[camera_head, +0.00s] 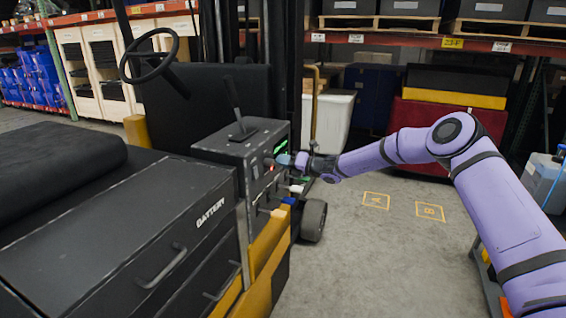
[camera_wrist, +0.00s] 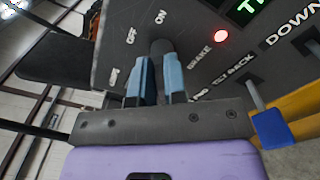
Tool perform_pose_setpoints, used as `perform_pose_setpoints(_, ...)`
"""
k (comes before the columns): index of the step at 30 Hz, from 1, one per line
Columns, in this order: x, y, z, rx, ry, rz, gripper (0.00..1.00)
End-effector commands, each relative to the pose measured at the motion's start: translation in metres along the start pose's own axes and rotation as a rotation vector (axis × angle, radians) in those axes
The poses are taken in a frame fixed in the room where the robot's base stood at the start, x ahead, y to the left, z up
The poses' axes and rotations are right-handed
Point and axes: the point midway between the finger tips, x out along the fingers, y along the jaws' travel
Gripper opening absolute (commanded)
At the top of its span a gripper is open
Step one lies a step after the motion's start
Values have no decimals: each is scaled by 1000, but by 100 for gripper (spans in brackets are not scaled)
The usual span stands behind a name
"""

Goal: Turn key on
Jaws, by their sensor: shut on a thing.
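The key (camera_wrist: 160,47) is a dark piece on the black control panel (camera_wrist: 110,55), between the blue fingers of my gripper (camera_wrist: 160,80) in the wrist view. White OFF and ON labels are printed just above it, with ON at its upper right. My gripper is shut on the key. In the head view my gripper (camera_head: 287,160) reaches the side of the console (camera_head: 235,148) from the right. The key is hidden there by the fingers, and its exact turn angle is hard to tell.
A red light (camera_wrist: 221,37) glows beside the BRAKE label, near a green display (camera_wrist: 250,8). A blue-tipped lever (camera_wrist: 268,128) sticks out on the right. In the head view, a steering wheel (camera_head: 150,56) stands behind the console, and the floor (camera_head: 385,250) at right is clear.

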Motion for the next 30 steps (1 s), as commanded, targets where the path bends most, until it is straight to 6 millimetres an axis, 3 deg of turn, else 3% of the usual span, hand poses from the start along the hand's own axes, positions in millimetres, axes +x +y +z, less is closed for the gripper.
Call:
perform_pose_setpoints(9,-1,-3,0,130,0,-1,0)
perform_pose_setpoints(26,-1,-4,0,158,0,-2,0)
perform_pose_setpoints(27,-1,-4,0,158,0,-2,19)
perform_pose_setpoints(29,-1,-3,0,158,0,-2,33)
perform_pose_setpoints(30,-1,-3,0,158,0,-2,34)
